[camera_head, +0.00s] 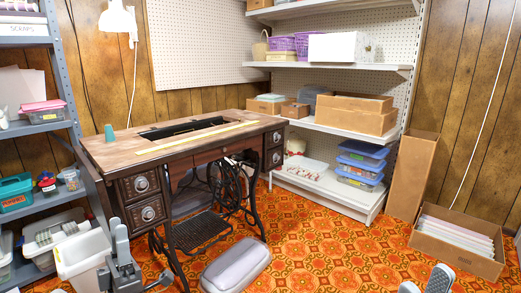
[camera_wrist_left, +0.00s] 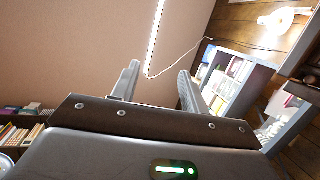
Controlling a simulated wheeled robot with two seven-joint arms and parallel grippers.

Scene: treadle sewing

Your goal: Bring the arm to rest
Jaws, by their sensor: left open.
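My left gripper (camera_head: 140,262) is at the lower left of the head view, in front of the sewing table and beside a white bin. Its two fingers (camera_wrist_left: 158,88) stand apart in the left wrist view, with nothing between them. My right gripper (camera_head: 424,284) shows only its fingertips at the bottom edge, lower right. They look apart, and the rest is cut off. The wooden treadle sewing table (camera_head: 100,153) stands at the left, with a dark opening in its top.
A white bin (camera_head: 84,255) is close to my left gripper. Grey shelves (camera_head: 62,70) stand at the far left. An open box (camera_head: 456,252) stands at right.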

